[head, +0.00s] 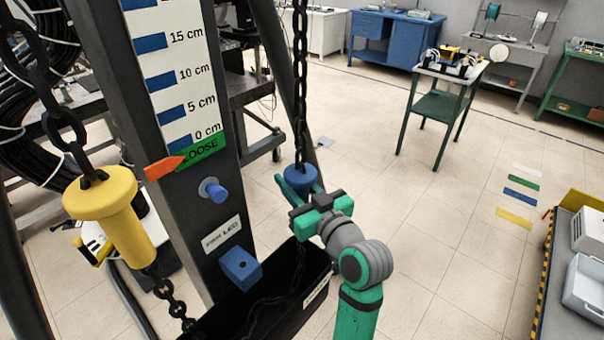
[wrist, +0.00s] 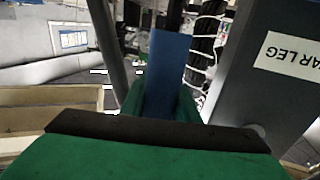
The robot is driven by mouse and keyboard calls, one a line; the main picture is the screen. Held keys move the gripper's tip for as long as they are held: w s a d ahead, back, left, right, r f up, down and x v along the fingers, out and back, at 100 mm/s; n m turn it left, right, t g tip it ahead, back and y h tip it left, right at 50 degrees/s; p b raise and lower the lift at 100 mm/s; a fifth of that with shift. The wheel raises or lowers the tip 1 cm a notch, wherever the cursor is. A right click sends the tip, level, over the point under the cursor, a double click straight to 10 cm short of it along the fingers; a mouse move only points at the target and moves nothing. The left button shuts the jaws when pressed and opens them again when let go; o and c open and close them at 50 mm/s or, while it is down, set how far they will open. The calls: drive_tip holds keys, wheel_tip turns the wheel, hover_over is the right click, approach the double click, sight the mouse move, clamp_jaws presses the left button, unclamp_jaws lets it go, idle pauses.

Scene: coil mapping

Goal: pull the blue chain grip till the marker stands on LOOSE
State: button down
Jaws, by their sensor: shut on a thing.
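The blue chain grip (head: 299,178) hangs at the lower end of a dark chain (head: 300,80), right of the dark post. My green gripper (head: 300,190) is shut on it; the wrist view shows the blue grip (wrist: 168,70) between the green fingers. The orange marker (head: 164,168) points right at the green LOOSE band (head: 203,151), at the band's lower left part, below the 0 cm line of the scale (head: 172,75). The fingertips are partly hidden by the grip.
A yellow grip (head: 108,205) hangs on another chain at the left. A blue knob (head: 215,191) and a blue block (head: 240,266) stick out from the post. A black bin (head: 287,300) stands below my gripper.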

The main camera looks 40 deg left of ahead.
sight(305, 196)
drive_tip(key=c, duration=1.4)
unclamp_jaws()
drive_tip(key=shift+o, duration=0.2)
drive_tip(key=v, duration=1)
drive_tip(key=shift+s+d, duration=0.15)
drive_tip(key=shift+d, duration=0.2)
